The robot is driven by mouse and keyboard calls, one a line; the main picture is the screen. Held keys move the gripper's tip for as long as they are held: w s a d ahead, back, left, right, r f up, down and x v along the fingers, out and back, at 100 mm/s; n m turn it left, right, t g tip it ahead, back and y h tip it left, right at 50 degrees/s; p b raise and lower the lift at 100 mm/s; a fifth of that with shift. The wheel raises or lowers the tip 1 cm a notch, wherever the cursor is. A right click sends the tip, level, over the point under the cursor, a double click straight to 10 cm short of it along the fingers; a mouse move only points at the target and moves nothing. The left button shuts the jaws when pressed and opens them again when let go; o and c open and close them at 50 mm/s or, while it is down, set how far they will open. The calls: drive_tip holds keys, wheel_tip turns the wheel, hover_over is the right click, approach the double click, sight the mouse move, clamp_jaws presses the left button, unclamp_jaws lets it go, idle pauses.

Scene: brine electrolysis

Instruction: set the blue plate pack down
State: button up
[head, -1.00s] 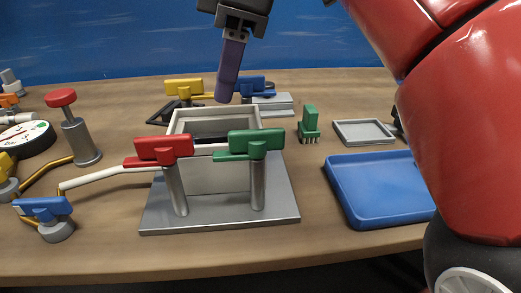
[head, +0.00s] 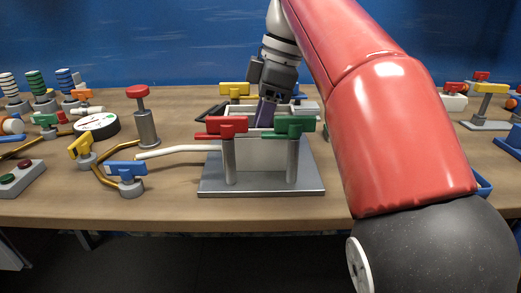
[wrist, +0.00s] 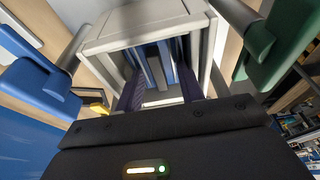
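The blue plate pack (wrist: 155,66), with blue and grey upright plates, shows in the wrist view inside a pale open-topped tank (wrist: 99,41). In the head view the tank (head: 262,154) stands on a grey metal base, and its wall hides the pack. My gripper (wrist: 160,88) reaches into the tank with its two purple fingers apart, one on each side of the pack. Whether the fingers touch the pack cannot be told. In the head view my gripper (head: 267,112) points down at the tank opening, fingertips hidden.
A red-handled clamp (head: 221,127) and a green-handled clamp (head: 290,126) stand on posts at the tank's front. A yellow handle (head: 234,89) is behind it. A white tube (head: 180,150) runs left to a blue valve (head: 127,169). A red-topped post (head: 138,92) stands left.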

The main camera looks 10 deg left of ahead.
drive_tip(key=shift+w, duration=0.1)
clamp_jaws()
idle(0.4)
